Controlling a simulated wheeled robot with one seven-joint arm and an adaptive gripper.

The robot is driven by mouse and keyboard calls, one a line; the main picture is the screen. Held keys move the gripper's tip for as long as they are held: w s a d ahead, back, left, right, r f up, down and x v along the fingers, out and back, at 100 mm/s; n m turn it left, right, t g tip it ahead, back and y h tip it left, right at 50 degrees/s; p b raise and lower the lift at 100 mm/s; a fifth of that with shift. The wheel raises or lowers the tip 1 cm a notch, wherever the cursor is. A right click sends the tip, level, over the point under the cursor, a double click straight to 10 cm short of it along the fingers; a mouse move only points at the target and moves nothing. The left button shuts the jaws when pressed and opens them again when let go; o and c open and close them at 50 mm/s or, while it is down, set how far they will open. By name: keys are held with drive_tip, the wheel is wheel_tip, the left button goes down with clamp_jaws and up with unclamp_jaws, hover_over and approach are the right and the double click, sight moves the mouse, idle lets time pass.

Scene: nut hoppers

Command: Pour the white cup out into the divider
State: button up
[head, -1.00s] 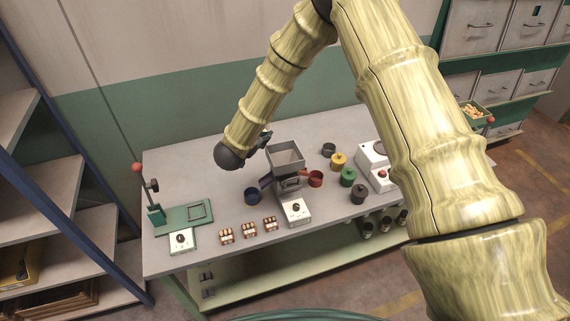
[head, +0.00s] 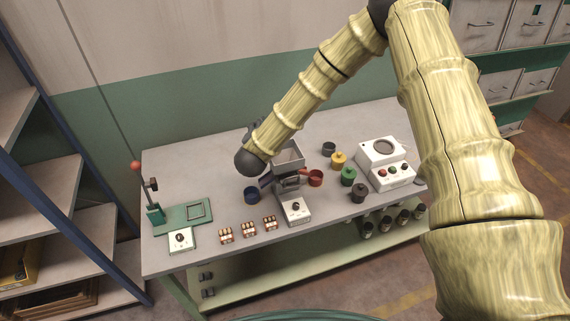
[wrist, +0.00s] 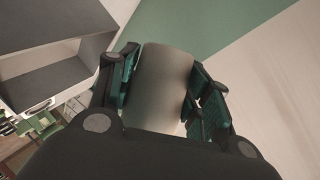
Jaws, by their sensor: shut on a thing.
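The divider (head: 290,172) is a grey square hopper on a stand in the middle of the bench. A dark chute runs to its left side and a red one to its right. My gripper (head: 254,131) is behind the arm's end, just left of and behind the hopper. In the wrist view my gripper (wrist: 160,92) is shut on the white cup (wrist: 160,75), which looks grey in shade. The cup's contents are not visible, and in the head view the arm hides the cup. The grey hopper is at upper left in the wrist view (wrist: 60,85).
A blue cup (head: 251,195) stands left of the divider and a red cup (head: 315,178) right of it. Yellow (head: 338,161), green (head: 348,176) and dark (head: 359,193) pots stand further right, near a white machine (head: 385,165). A green press (head: 185,215) is at left.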

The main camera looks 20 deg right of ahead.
drive_tip(key=shift+d+f+m+t+b, duration=0.2)
drive_tip(key=shift+f+m+t+b, duration=0.1)
drive_tip(key=shift+f+m+b, duration=0.3)
drive_tip(key=shift+r, duration=0.1)
drive_tip(key=shift+a+r, duration=0.15)
drive_tip(key=shift+r, duration=0.1)
drive_tip(key=shift+f, duration=0.1)
drive_tip(key=shift+s+r+m+t+y+b, duration=0.1)
drive_tip(key=shift+r+m+t+y+b, duration=0.1)
drive_tip(key=shift+m+t+y+b, duration=0.15)
drive_tip(key=shift+r+m, duration=0.1)
drive_tip(key=shift+m, duration=0.15)
